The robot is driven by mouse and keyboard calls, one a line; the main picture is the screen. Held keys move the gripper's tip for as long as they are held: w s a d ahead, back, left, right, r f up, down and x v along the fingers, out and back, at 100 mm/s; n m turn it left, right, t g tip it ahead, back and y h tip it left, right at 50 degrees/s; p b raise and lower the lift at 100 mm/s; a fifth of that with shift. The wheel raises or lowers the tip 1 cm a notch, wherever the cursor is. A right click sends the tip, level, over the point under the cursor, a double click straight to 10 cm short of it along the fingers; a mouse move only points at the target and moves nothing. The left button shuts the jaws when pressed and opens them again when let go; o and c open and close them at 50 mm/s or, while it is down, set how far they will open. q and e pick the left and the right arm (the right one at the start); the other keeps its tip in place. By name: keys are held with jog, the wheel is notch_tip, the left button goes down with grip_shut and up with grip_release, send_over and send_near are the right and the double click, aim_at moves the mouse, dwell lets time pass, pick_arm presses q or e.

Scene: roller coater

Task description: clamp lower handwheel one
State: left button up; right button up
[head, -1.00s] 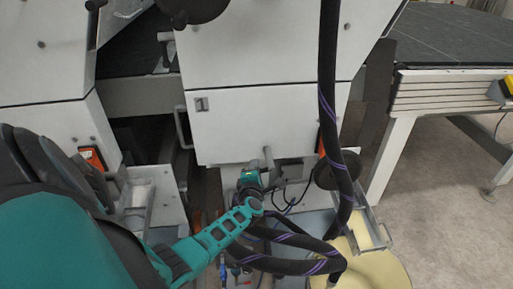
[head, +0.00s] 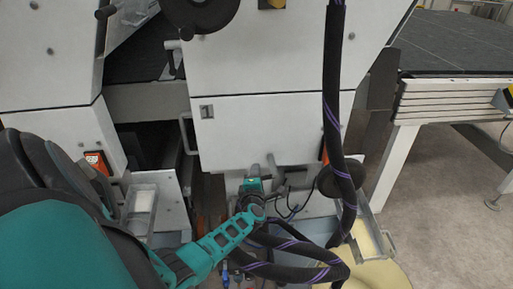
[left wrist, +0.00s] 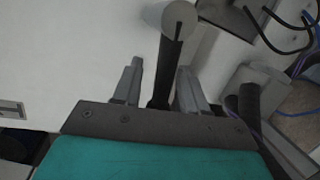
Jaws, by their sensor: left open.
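My left gripper (head: 256,181) is low in front of the white machine, beside a short grey handle (head: 271,165). In the left wrist view the left gripper (left wrist: 158,85) is open, its two grey fingers on either side of a thin black bar. A grey cylindrical knob (left wrist: 180,18) sits at the bar's far end. The bar looks like an edge-on handwheel or crank; I cannot tell which, nor whether the fingers touch it. A black disc-shaped handwheel (head: 326,182) is to the right, partly behind a hose. My right gripper is not in view.
A thick black hose with purple stripes (head: 333,95) hangs down on the right and coils below my left gripper. Thin cables lie close to the gripper. An upper black handwheel (head: 205,10) is at the top. Open floor (head: 455,235) shows at right.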

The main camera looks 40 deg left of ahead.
pick_arm(q)
jog(key=shift+d, duration=0.1)
jog(key=p+v, duration=0.3)
jog(key=v, duration=0.9)
jog(key=shift+s+d+r+p, duration=0.15)
jog(key=shift+s+d+p, duration=0.05)
jog(key=shift+s+p, duration=0.15)
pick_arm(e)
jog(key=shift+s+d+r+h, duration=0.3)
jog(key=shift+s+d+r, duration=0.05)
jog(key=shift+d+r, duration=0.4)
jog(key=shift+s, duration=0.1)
